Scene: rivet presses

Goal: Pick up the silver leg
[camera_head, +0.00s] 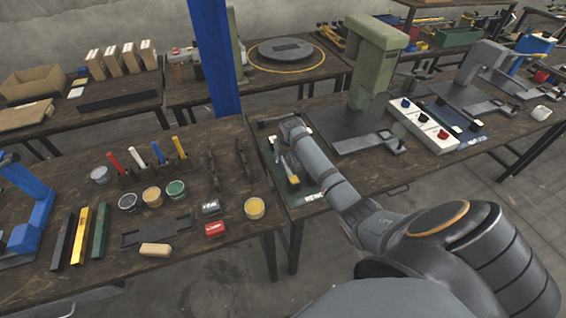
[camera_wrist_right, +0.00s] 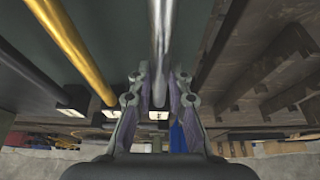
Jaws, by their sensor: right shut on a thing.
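The silver leg (camera_wrist_right: 161,35) is a shiny grey rod at the top middle of the right wrist view. It runs down between the two fingers of my right gripper (camera_wrist_right: 159,88), which is shut on it. Part of the leg is hidden by the fingers. In the head view, my right arm reaches over the dark green mat (camera_head: 307,198) at the table's left end, and the gripper is small and hard to make out there. My left gripper is not in view.
A gold rod (camera_wrist_right: 77,45) lies left of the silver leg in the wrist view. A green press (camera_head: 377,75) and a white button box (camera_head: 417,123) stand to the right. A left table holds paint pots and coloured bars (camera_head: 80,235). A gap separates the tables.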

